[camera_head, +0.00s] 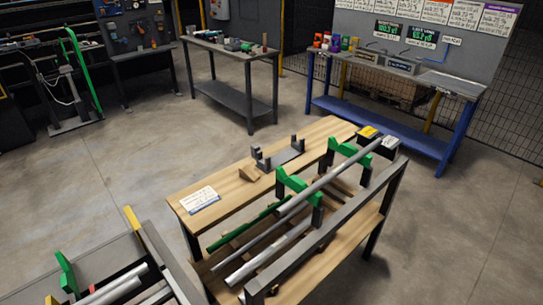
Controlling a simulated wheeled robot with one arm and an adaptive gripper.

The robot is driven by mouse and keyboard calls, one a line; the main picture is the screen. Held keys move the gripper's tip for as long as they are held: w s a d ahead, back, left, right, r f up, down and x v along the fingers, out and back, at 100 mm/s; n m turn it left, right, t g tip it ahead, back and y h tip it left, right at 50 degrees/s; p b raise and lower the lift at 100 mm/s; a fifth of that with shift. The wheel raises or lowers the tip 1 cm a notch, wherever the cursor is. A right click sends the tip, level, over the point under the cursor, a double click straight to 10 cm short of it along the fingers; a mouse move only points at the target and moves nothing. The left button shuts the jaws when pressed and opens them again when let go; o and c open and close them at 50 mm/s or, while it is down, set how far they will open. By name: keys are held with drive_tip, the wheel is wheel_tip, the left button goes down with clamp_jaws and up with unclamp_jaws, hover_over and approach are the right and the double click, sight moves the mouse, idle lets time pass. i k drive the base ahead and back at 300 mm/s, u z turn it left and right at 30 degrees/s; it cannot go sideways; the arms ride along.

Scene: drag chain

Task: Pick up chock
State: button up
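A small wooden wedge-shaped block, which looks like the chock (249,173), lies on the wooden bench top (225,180). It sits just left of a grey bracket-like fixture (280,155) with upright ends. Its colour is close to that of the wood under it. My gripper is not in view, so its state and its distance to the chock do not show.
Right of the chock, green V-supports (296,183) carry a long grey pipe (325,178). More rods and a grey rail stand in front. A paper sheet (200,200) lies at the bench's left end. Open concrete floor (130,170) lies left of the bench.

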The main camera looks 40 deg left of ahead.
sight(247, 172)
drive_tip(key=i, duration=2.65)
drive_tip(key=u, duration=4.2)
drive_tip(key=i, duration=0.5)
